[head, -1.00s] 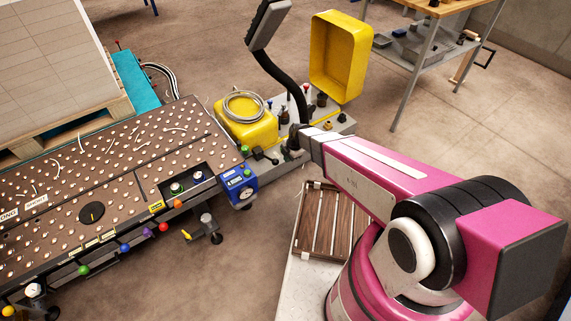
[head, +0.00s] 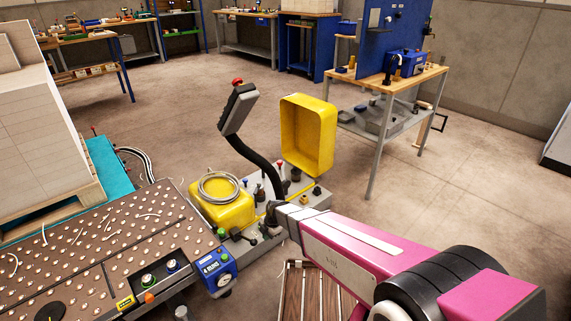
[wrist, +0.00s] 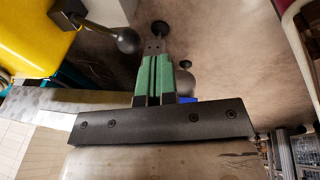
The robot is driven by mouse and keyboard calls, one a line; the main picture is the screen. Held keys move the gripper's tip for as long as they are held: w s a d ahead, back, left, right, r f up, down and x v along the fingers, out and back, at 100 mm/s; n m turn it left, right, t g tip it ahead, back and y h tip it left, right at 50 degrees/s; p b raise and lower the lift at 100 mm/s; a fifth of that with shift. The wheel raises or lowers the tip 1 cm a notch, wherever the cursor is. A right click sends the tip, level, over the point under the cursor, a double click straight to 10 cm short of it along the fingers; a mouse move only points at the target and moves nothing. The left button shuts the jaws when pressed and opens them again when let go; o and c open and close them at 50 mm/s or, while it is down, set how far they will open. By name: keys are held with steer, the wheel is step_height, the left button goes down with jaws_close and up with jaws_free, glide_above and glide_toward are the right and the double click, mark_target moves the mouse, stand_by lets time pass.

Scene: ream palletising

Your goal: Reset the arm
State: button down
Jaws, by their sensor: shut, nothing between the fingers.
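My pink arm (head: 370,252) reaches from the lower right of the head view toward the grey and yellow machine unit. Its far end is beside the unit's control levers, and the gripper itself is not discernible there. In the wrist view my gripper (wrist: 153,82) shows with two green fingers side by side, pressed together. Nothing is held between them. A black ball-headed lever (wrist: 125,40) shows to the left of the fingers. I cannot tell whether anything touches the gripper.
The yellow box (head: 222,205) with a coiled cable and an upright yellow bin (head: 308,135) stand near the arm's end. A perforated table (head: 95,250) is at the left, with stacked paper (head: 40,130) behind. A workbench (head: 385,85) stands at the back right. Floor (head: 480,210) at right is clear.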

steer(key=s+d+r+m+h, duration=0.1)
steer(key=d+r+m, duration=0.6)
steer(key=d+m, duration=0.2)
steer(key=s+d+r+m+h, duration=0.1)
steer(key=d+r+m, duration=0.7)
steer(key=d, duration=0.6)
steer(key=s+d+r+m+h, duration=0.1)
steer(key=s+d+r+m, duration=0.1)
steer(key=d+r+m, duration=0.6)
steer(key=d+m, duration=0.2)
steer(key=d, duration=0.2)
steer(key=shift+d+r+m, duration=0.15)
steer(key=shift+r+m, duration=0.1)
steer(key=shift+m, duration=0.05)
